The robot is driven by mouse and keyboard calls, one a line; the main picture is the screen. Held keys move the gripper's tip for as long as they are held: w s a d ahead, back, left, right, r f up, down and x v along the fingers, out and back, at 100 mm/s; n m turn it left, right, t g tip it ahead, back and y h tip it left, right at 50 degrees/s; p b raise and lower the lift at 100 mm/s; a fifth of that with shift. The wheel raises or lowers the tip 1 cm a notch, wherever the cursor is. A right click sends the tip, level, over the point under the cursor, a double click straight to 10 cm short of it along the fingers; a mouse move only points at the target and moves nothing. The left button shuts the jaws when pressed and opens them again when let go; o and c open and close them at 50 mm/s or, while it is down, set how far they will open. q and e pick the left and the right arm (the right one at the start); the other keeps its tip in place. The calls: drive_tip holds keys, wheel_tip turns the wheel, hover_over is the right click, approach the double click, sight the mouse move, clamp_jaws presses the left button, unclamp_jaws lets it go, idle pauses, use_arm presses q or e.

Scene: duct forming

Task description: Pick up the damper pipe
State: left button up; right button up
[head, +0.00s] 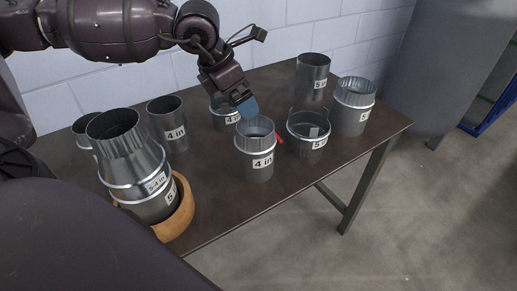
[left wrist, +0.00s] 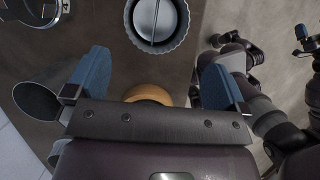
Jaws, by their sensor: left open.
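The damper pipe (head: 257,164) is a grey metal pipe labelled "4 in" with a red handle (head: 279,138) on its right side. It stands upright on the table, near the middle. In the left wrist view its round mouth (left wrist: 157,22) shows a flat disc inside, at the top. My left gripper (head: 248,106) is just above the pipe's rim in the head view. Its blue fingers (left wrist: 153,62) are spread with nothing between them. My right gripper (left wrist: 304,28) appears at the right edge of the left wrist view, too small to read.
A stacked reducer (head: 137,160) sits in a wooden ring (head: 181,217) at the left. Several other pipes stand close around, including a short "5 in" piece (head: 308,135) on the right and a "4 in" pipe (head: 168,125) behind. The table's (head: 221,205) front strip is bare.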

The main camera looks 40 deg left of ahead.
sight(255, 127)
use_arm(q)
drive_tip(key=shift+a+b+x, duration=0.15)
drive_tip(key=shift+b+x, duration=0.05)
drive_tip(key=shift+x, duration=2.6)
drive_tip(key=shift+a+b+x, duration=0.1)
drive_tip(key=shift+b+x, duration=0.1)
drive_tip(key=shift+x, duration=2.6)
drive_tip(key=shift+c, duration=0.3)
drive_tip(key=shift+w, duration=0.1)
drive_tip(key=c, duration=1.1)
